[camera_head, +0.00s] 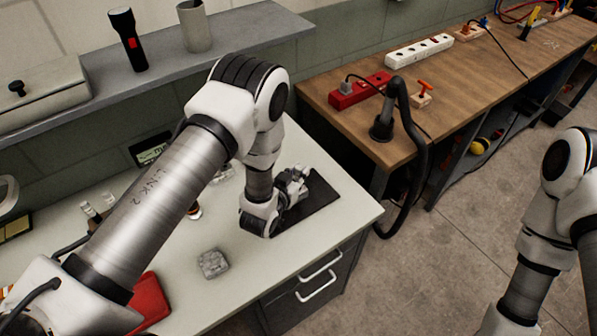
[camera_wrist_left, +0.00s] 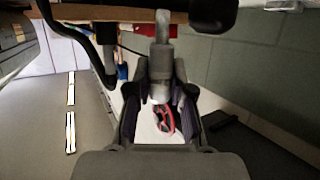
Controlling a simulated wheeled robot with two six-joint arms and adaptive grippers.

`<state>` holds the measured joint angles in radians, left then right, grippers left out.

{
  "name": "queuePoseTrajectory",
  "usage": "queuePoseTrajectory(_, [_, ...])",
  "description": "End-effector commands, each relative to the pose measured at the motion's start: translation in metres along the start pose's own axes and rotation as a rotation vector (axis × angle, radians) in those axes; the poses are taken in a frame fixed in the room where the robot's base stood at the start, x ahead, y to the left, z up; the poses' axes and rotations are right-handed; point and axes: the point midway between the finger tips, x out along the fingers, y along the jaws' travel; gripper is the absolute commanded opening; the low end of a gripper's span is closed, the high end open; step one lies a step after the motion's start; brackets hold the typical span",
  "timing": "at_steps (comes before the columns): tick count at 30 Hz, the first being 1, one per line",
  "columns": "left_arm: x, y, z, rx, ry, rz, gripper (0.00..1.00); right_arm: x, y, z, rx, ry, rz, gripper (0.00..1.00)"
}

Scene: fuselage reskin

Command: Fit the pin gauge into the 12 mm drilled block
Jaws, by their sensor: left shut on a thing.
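My left gripper (camera_head: 296,184) is low over a dark mat (camera_head: 322,204) on the light counter. In the left wrist view its fingers (camera_wrist_left: 160,97) are shut on a grey stepped cylinder, which looks like the pin gauge (camera_wrist_left: 161,62). In the head view the gauge cannot be made out clearly at the gripper. A small grey block (camera_head: 213,263) lies on the counter to the left and nearer, apart from the gripper. It may be the drilled block; I cannot make out a clear hole in it. My right arm shows at the right, but its gripper is out of view.
A red case (camera_head: 150,303) lies at the counter's front left. A small display (camera_head: 150,150) and small bottles stand behind my left arm. A shelf above holds a torch (camera_head: 128,40) and a grey cup (camera_head: 194,26). A wooden bench (camera_head: 450,90) with a hose stands right.

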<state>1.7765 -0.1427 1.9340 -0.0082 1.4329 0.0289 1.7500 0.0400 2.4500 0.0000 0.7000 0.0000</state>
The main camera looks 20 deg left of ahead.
Motion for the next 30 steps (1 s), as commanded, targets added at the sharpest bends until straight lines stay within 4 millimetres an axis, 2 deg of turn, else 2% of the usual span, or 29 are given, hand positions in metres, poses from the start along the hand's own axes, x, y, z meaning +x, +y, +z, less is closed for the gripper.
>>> queuePoseTrajectory(16, [0.000, 0.000, 0.000, 0.000, 0.000, 0.000, 0.00, 0.002, 0.000, 0.000, 0.000, 0.000, 0.000, 0.00])
queuePoseTrajectory(30, [0.004, 0.000, 0.011, 0.000, 0.001, 0.000, 0.00, 0.011, 0.000, 0.000, 0.000, 0.000, 0.000, 0.00])
